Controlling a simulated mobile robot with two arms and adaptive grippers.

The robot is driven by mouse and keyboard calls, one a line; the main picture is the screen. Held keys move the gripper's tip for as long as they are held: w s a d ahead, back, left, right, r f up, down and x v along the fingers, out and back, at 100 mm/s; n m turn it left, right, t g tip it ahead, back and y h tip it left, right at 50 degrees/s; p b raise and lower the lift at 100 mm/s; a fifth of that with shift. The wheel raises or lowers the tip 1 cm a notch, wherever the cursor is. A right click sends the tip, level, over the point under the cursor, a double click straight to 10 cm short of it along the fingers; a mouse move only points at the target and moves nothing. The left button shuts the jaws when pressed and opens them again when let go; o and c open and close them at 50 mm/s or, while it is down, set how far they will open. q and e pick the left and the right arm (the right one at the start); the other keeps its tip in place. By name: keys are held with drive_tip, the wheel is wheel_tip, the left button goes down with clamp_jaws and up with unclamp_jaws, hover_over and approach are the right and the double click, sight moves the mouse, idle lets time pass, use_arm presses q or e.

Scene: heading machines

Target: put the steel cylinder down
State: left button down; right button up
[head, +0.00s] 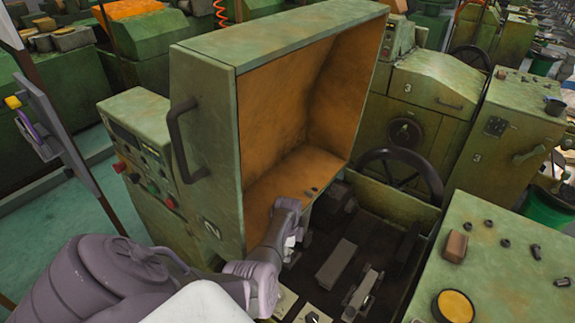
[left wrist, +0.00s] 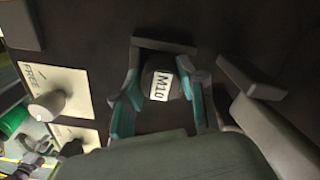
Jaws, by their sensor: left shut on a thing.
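The steel cylinder (left wrist: 148,78) shows in the left wrist view as a dark round end with a white label reading M10. It sits between the two teal-padded fingers of my left gripper (left wrist: 161,100), which is shut on it. In the head view my left gripper (head: 290,240) reaches down into the open machine, at the lower edge of the raised cover. The cylinder cannot be made out clearly there. Whether it touches the dark surface under it cannot be told. My right gripper is not in view.
The raised green cover (head: 207,115) with its orange inside stands close beside my left arm. Grey blocks (head: 337,262) lie in the dark machine bed. A card reading FREE (left wrist: 65,82) with a pale knob is left of the gripper. A green top (head: 500,275) at right holds small bolts.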

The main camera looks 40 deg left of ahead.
use_arm(q)
drive_tip(key=shift+f+b, duration=0.2)
drive_tip(key=shift+b, duration=0.1)
drive_tip(key=shift+s+d+f, duration=0.2)
drive_tip(key=shift+s, duration=0.1)
drive_tip(key=c, duration=0.7)
unclamp_jaws()
drive_tip(key=shift+s+f, duration=0.1)
drive_tip(key=shift+f, duration=0.1)
drive_tip(key=shift+o, duration=0.2)
drive_tip(key=shift+f, duration=0.2)
drive_tip(key=shift+w, duration=0.2)
drive_tip(key=shift+r, duration=0.2)
